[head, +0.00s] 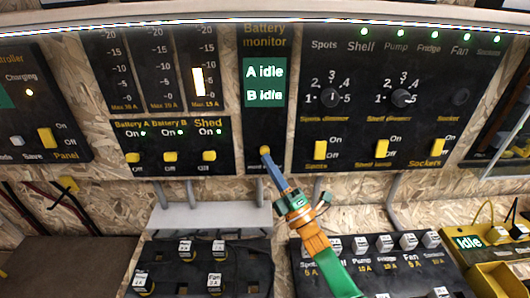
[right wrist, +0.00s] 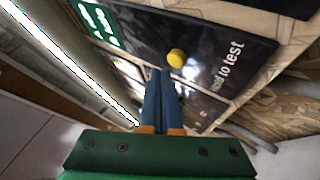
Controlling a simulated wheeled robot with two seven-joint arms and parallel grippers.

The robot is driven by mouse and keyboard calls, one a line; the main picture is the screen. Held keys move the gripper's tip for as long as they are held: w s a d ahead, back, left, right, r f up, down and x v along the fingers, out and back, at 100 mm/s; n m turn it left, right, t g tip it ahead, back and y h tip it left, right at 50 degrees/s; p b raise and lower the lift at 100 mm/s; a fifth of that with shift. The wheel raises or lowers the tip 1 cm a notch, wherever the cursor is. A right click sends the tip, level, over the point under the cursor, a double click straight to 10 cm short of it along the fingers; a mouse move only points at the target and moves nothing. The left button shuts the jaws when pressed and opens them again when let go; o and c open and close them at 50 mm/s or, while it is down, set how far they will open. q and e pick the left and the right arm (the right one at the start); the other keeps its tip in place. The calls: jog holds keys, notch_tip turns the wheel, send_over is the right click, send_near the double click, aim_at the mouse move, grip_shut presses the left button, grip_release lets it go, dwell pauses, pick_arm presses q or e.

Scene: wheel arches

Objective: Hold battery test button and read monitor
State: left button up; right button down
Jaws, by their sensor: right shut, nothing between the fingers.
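The battery monitor (head: 265,110) is a black panel in the middle of the wall in the head view. Its green screen (head: 264,83) reads "A idle" and "B idle". The yellow test button (head: 265,150) sits low on this panel, and it also shows in the right wrist view (right wrist: 176,58) beside white lettering ending in "to test". My right gripper (head: 268,157) is shut and empty, with its blue fingertips at or just below the button. In the right wrist view the fingertips (right wrist: 160,72) appear close beside the button; I cannot tell whether they touch it. My left gripper is not in view.
Left of the monitor is a battery and shed switch panel (head: 170,145). To the right is a panel with dimmer knobs and yellow switches (head: 380,100). Below stand fuse blocks (head: 205,262) and (head: 385,265). A yellow meter (head: 468,243) reading "Idle" lies at the lower right.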

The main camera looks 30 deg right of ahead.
dwell(0.6)
jog(key=shift+w+d+b, duration=0.2)
jog(key=shift+w+b, duration=0.2)
jog(key=shift+w+d+b, duration=0.15)
jog(key=shift+w+b, duration=0.2)
jog(key=shift+b, duration=0.1)
dwell(0.5)
dwell(2.1)
jog(key=shift+s+a+p, duration=0.35)
jog(key=shift+s+p, duration=0.2)
jog(key=shift+s, duration=0.2)
